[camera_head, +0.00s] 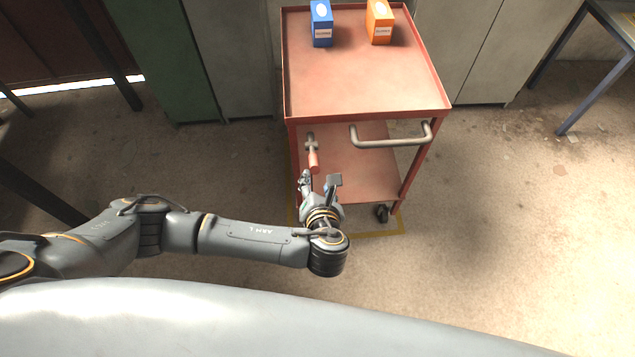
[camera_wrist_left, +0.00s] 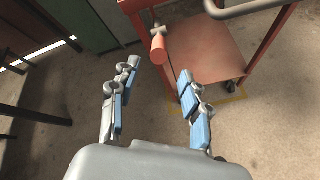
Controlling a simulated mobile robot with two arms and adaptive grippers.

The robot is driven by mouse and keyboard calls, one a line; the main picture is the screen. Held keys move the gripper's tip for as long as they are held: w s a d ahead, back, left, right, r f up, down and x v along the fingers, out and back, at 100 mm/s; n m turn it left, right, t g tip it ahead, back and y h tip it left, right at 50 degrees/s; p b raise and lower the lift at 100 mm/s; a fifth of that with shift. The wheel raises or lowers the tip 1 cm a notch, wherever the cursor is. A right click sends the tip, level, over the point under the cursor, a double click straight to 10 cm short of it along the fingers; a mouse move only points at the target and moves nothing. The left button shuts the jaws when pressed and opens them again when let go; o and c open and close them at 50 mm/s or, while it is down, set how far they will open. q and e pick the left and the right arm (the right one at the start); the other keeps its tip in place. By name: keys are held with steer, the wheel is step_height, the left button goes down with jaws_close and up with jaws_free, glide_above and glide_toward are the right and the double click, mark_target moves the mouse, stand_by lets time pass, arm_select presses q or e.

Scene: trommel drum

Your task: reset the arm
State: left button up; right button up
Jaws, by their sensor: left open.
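My left arm comes in from the left in the head view and reaches forward to the front of a red cart. My left gripper (camera_head: 318,180) is near the cart's lower front left corner. In the left wrist view the left gripper (camera_wrist_left: 155,75) is open, its two blue-padded fingers apart with nothing between them. A hammer-like tool with a red handle (camera_wrist_left: 158,47) is just beyond the fingertips, apart from them; it also shows in the head view (camera_head: 313,160). My right gripper is not in view.
The red cart (camera_head: 365,85) has a blue box (camera_head: 321,30) and an orange box (camera_head: 380,25) on its top. A grey push handle (camera_head: 390,142) sticks out in front. Cabinets (camera_head: 230,60) stand behind. The floor to the right (camera_head: 500,230) is clear.

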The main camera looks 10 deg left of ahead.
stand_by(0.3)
arm_select(q)
steer(key=s+a+f+n+g+h, duration=0.1)
steer(key=a+f+n+g, duration=0.15)
steer(key=f+n, duration=0.6)
steer(key=a+f+n+g, duration=0.1)
steer(key=f+n+g, duration=0.3)
steer(key=f, duration=0.8)
steer(key=s+a+f+n+g+h+b, duration=0.1)
steer(key=s+a+f+n, duration=0.3)
steer(key=s+f+n, duration=0.4)
steer(key=s+a+f+n+g, duration=0.1)
steer(key=s+a+f+n, duration=0.1)
steer(key=s+f+n, duration=0.3)
steer(key=s+a+f+n+g+h, duration=0.1)
steer(key=s+a+f+n, duration=0.2)
steer(key=s, duration=1.1)
steer(key=s+a+f+n+g, duration=0.1)
steer(key=s+a+f+n, duration=0.2)
steer(key=s+f+n, duration=0.3)
steer(key=s+n, duration=0.2)
steer(key=s, duration=0.1)
steer(key=shift+s+f+n, duration=0.25)
steer(key=shift+f+n, duration=0.1)
steer(key=shift+f, duration=0.05)
